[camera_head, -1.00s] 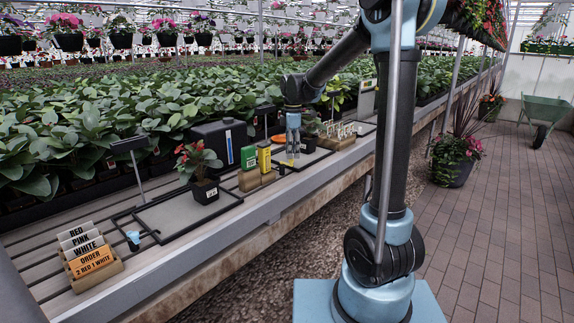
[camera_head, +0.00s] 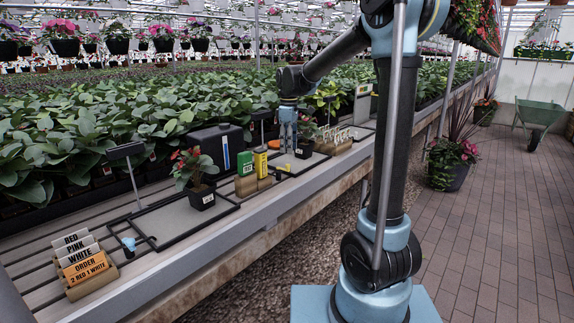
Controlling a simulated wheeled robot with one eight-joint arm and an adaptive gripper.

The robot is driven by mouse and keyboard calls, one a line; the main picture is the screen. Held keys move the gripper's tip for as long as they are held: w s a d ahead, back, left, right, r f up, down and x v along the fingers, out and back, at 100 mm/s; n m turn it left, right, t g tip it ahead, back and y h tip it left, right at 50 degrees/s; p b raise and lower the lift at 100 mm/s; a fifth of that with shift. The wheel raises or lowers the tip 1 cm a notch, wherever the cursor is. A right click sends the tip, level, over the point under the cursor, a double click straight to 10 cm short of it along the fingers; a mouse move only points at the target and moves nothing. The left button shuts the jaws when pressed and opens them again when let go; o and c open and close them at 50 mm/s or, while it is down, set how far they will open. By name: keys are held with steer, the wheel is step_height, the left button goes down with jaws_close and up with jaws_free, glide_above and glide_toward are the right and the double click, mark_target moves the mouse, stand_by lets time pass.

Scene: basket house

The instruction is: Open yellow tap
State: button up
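A small yellow piece, which looks like the yellow tap (camera_head: 284,173), lies low on the bench just right of the yellow box. It is too small to tell whether it is open. My gripper (camera_head: 288,148) points down above and slightly behind it, apart from it. Its two pale blue fingers look parted, with nothing seen held between them. A blue tap (camera_head: 129,244) stands near the front left of the bench.
A yellow box (camera_head: 261,163) and a green box (camera_head: 245,164) stand in a wooden holder left of the gripper. A potted red plant (camera_head: 201,196), a black tank (camera_head: 214,147) and order cards (camera_head: 85,268) are further left. Label sticks (camera_head: 335,135) stand to the right.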

step_height(320, 180, up, 10)
steer(key=r+m, duration=0.1)
steer(key=m, duration=3)
steer(key=f, duration=1.8)
steer(key=shift+s+a, duration=0.1)
steer(key=shift+s, duration=0.3)
steer(key=shift+r, duration=0.1)
jaws_close()
